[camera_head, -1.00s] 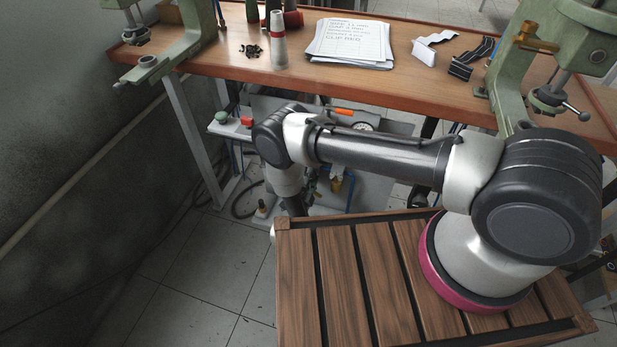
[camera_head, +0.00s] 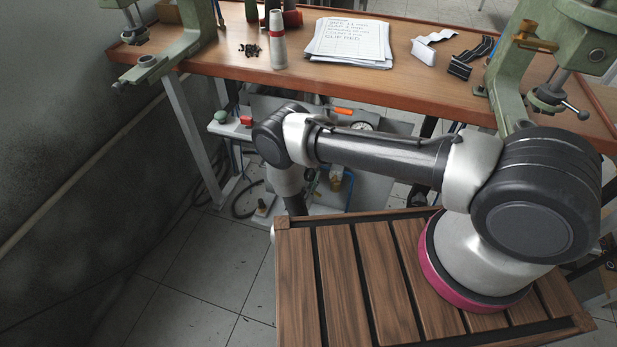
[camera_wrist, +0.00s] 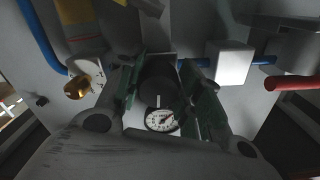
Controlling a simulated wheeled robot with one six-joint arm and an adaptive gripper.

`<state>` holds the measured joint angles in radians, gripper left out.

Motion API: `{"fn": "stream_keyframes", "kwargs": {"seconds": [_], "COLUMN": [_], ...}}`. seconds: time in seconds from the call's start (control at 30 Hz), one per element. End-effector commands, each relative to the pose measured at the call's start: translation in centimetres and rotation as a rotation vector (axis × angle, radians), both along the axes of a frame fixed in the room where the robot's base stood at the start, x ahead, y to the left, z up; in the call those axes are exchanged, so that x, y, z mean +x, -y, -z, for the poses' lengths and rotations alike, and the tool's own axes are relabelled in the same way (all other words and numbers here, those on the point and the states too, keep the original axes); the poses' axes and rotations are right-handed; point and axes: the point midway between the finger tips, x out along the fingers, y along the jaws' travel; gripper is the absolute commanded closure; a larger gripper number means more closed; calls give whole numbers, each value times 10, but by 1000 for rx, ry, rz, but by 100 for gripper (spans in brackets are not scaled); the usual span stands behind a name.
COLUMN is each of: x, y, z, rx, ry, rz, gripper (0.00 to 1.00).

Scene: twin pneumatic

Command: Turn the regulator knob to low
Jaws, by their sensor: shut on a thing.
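The regulator knob (camera_wrist: 158,82) is dark and round in the middle of the wrist view, with a short white mark on its lower side. My gripper (camera_wrist: 162,92) has its two green-padded fingers on either side of the knob and is shut on it. The needle points toward the upper right; the scale is too small to read. In the head view the knob and my fingers are hidden behind my arm.
In the wrist view a brass fitting (camera_wrist: 77,88) is left of the knob, and a white block (camera_wrist: 230,63) and a red tube (camera_wrist: 293,82) are to the right. In the head view a wooden workbench (camera_head: 430,95) overhangs the pneumatic panel, with papers (camera_head: 348,42) on top.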

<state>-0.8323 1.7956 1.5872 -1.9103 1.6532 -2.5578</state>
Motion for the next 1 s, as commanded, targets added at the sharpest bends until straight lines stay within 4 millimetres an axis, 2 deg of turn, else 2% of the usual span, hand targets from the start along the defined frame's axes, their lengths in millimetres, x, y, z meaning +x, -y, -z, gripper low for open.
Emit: {"fn": "stream_keyframes", "kwargs": {"seconds": [0.3, 0.77, 0.8, 0.9, 1.0], "x": [-1, -1, -1, -1, -1], "y": [-1, 0, 0, 0, 0], "z": [2, 2, 2, 1, 1], "rx": [-89, -102, -102, -102, -102], "ry": [-41, -46, -46, -45, -44], "rz": [-4, -4, -4, -3, -3], "gripper": [88, 88, 63, 44, 42]}}
